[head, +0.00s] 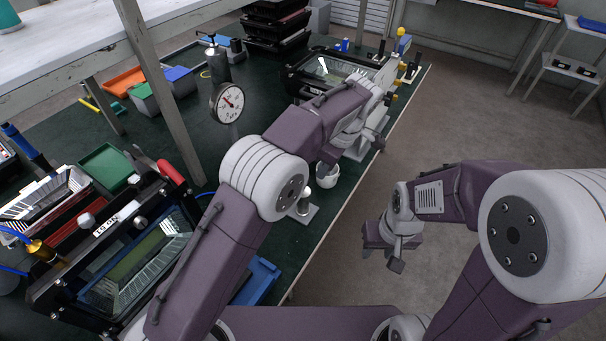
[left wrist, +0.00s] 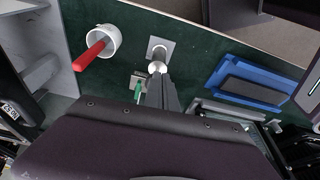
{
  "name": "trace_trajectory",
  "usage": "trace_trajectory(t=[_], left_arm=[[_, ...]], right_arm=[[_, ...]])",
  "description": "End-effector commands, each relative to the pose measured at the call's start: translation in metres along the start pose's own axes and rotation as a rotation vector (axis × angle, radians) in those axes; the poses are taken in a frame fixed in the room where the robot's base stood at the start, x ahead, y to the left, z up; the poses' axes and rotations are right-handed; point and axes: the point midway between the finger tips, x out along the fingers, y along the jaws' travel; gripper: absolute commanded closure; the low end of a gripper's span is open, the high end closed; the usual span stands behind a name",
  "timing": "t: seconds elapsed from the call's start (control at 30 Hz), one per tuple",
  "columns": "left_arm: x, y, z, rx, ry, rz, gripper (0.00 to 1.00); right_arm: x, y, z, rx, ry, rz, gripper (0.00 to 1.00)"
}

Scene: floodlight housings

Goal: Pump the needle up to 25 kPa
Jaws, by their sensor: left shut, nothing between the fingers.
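The round white gauge (head: 229,103) stands left of centre in the head view. Its needle leans toward the upper left of the dial; the figures are too small to read. Just behind it rises a dark cylinder with a slim top handle (head: 213,62). My left gripper (left wrist: 158,80) is shut and empty in the left wrist view, its tips close to a round pale knob on a square plate (left wrist: 163,46); contact is unclear. In the head view my left arm partly hides that area. My right gripper (head: 396,256) hangs over the floor, clear of the bench; its jaws are unclear.
A blue tray (head: 259,279) lies near the bench's front edge. A framed floodlight housing (head: 135,262) stands at the lower left. A grey shelf post (head: 163,92) rises left of the gauge.

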Motion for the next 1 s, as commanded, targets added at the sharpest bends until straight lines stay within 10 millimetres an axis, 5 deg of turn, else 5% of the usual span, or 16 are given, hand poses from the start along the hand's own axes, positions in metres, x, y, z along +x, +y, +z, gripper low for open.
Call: trace_trajectory(t=[0.23,1.0], left_arm=[[-0.029,0.0,0.001,0.0,0.0,0.0,1.0],[-0.03,0.0,0.001,0.0,0.0,-0.001,1.0]], right_arm=[[-0.009,0.0,-0.001,0.0,0.0,0.0,0.6],[-0.009,0.0,-0.001,0.0,0.0,0.0,0.6]])
